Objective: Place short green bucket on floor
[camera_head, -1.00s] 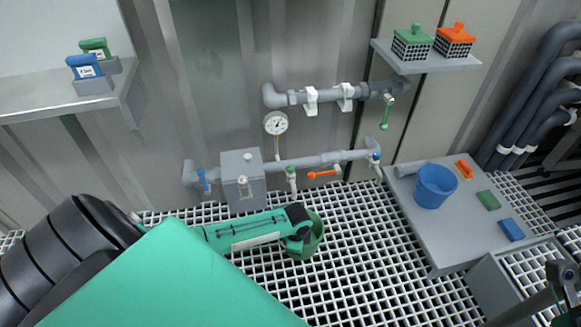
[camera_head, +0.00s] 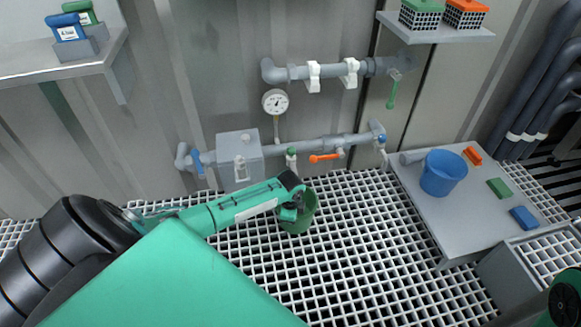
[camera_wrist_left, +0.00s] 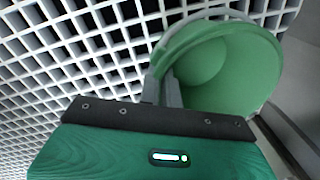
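The short green bucket (camera_head: 299,222) is near the wall below the lower pipe, over the white floor grating (camera_head: 365,255). My left gripper (camera_head: 291,207) is at its rim in the head view and partly covers it. In the left wrist view the bucket (camera_wrist_left: 225,75) shows its open mouth and a pale handle. The two fingers of my left gripper (camera_wrist_left: 163,90) are close together with the bucket's rim between them. I cannot tell whether the bucket's base touches the grating. A dark green part of my right arm shows at the lower right edge; its fingers are not visible.
A grey table (camera_head: 440,225) at right holds a blue bucket (camera_head: 443,173) and small orange, green and blue blocks. Pipes, a grey box (camera_head: 239,160) and a gauge (camera_head: 275,102) line the wall behind. Open grating lies in front and right of the bucket.

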